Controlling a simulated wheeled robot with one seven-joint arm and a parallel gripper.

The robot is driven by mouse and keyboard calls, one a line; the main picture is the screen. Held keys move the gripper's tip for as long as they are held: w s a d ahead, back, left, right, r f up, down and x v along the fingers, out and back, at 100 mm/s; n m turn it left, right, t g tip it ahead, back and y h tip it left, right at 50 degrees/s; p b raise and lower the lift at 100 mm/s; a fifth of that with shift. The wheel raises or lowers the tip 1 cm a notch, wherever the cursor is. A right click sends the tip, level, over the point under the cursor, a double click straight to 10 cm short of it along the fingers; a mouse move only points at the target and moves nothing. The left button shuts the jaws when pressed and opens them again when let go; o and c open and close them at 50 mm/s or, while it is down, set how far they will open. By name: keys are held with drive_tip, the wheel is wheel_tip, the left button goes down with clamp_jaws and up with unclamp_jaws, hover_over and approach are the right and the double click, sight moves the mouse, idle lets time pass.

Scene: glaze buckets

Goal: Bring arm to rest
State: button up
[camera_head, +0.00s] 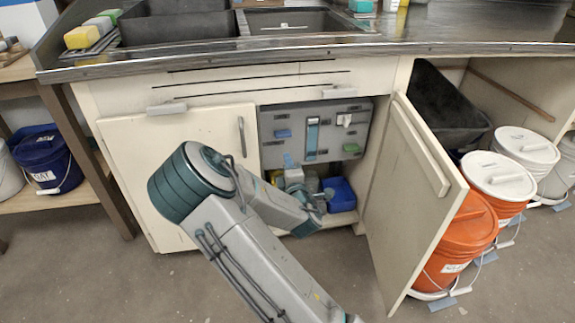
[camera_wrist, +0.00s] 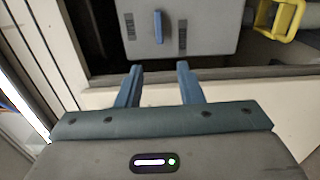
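My arm reaches forward and down in the head view toward the open cabinet under the sink counter. My gripper's end is mostly hidden behind the arm in that view. In the wrist view my gripper (camera_wrist: 160,84) is open, its two blue fingers apart with nothing between them. The fingers point at the lower front of the cabinet. A grey panel or box with a small blue handle (camera_wrist: 158,27) lies just beyond the fingertips, apart from them.
The right cabinet door (camera_head: 422,190) stands open beside my arm; the left door (camera_head: 170,170) is shut. Orange buckets (camera_head: 463,240) stand right of the open door. A blue bin (camera_head: 340,193) sits inside the cabinet. A yellow handle (camera_wrist: 283,18) shows upper right in the wrist view.

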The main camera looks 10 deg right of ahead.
idle(0.4)
drive_tip(key=s+d+r+m+g+h+p, duration=0.1)
drive_tip(key=s+d+r+m+g+p, duration=0.2)
drive_tip(key=r+m+p, duration=0.35)
drive_tip(key=s+d+r+m+g+h+p, duration=0.1)
drive_tip(key=s+d+r+m+g+p, duration=0.15)
drive_tip(key=r+m+g+p, duration=0.3)
drive_tip(key=s+a+r+m+g+y+p, duration=0.1)
drive_tip(key=s+a+r+m+g+p, duration=0.1)
drive_tip(key=s+r+p, duration=0.8)
drive_tip(key=s+a+r+m+g+y+p, duration=0.1)
drive_tip(key=s+r+m+g+p, duration=0.3)
drive_tip(key=s+r+p, duration=0.6)
drive_tip(key=s+a+r, duration=0.1)
drive_tip(key=s+r, duration=0.7)
drive_tip(key=r, duration=0.2)
drive_tip(key=shift+a+r+g, duration=0.15)
drive_tip(key=shift+r+g, duration=0.15)
drive_tip(key=shift+g, duration=0.05)
drive_tip(key=shift+a, duration=0.1)
